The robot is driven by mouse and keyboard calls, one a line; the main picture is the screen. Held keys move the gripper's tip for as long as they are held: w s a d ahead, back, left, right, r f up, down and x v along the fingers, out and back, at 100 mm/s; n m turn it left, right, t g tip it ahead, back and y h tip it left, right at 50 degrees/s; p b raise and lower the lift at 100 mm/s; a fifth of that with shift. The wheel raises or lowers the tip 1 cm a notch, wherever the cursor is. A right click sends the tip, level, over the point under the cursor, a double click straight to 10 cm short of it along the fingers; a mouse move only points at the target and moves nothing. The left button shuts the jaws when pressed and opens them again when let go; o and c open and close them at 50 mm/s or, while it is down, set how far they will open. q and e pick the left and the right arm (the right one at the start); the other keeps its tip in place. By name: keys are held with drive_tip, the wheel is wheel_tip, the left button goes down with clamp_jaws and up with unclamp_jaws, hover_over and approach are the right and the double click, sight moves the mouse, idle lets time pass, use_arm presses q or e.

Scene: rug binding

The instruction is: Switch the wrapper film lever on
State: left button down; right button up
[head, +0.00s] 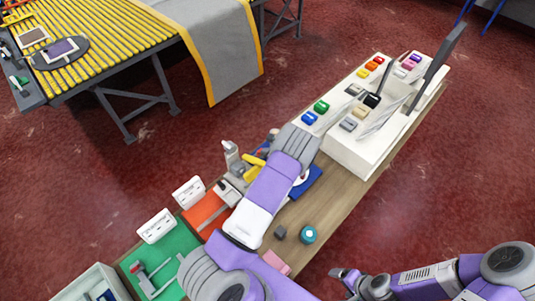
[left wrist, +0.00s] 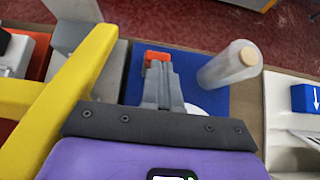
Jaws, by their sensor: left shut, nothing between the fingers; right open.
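In the left wrist view my left gripper (left wrist: 161,78) is shut and empty, with its fingertips over a blue mat (left wrist: 205,68). A small orange-red piece (left wrist: 158,57) shows right at the fingertips; it may be the film lever's handle, and I cannot tell if they touch. A clear film roll (left wrist: 229,65) stands on the mat to the right of the fingers. In the head view my left arm hides these fingers and most of the blue mat (head: 310,182). My right gripper (head: 346,277) is open and empty, low over the floor.
A yellow bar (left wrist: 65,95) on a grey device stands close left of my left gripper. The wooden bench (head: 325,215) also holds a white sorting box (head: 350,155), a teal roll (head: 308,234), and red and green mats (head: 160,262). Red floor lies clear to the right.

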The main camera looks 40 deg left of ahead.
use_arm(q)
drive_tip(key=shift+w+a+r+h+p, duration=0.1)
drive_tip(key=shift+a+r+h+p, duration=0.4)
drive_tip(key=shift+a+h, duration=0.35)
drive_tip(key=shift+w+a+f+h+b, duration=0.15)
drive_tip(key=shift+a+h+b, duration=0.1)
drive_tip(key=shift+a+b, duration=0.25)
drive_tip(key=shift+d, duration=0.15)
use_arm(e)
drive_tip(key=shift+w+r, duration=0.2)
drive_tip(key=shift+w, duration=0.25)
use_arm(q)
drive_tip(key=shift+r, duration=0.25)
use_arm(e)
drive_tip(key=shift+s+r, duration=0.1)
use_arm(q)
drive_tip(key=shift+r, duration=0.15)
drive_tip(key=shift+r+p, duration=0.5)
drive_tip(key=shift+r, duration=0.1)
use_arm(e)
drive_tip(key=shift+r, duration=0.4)
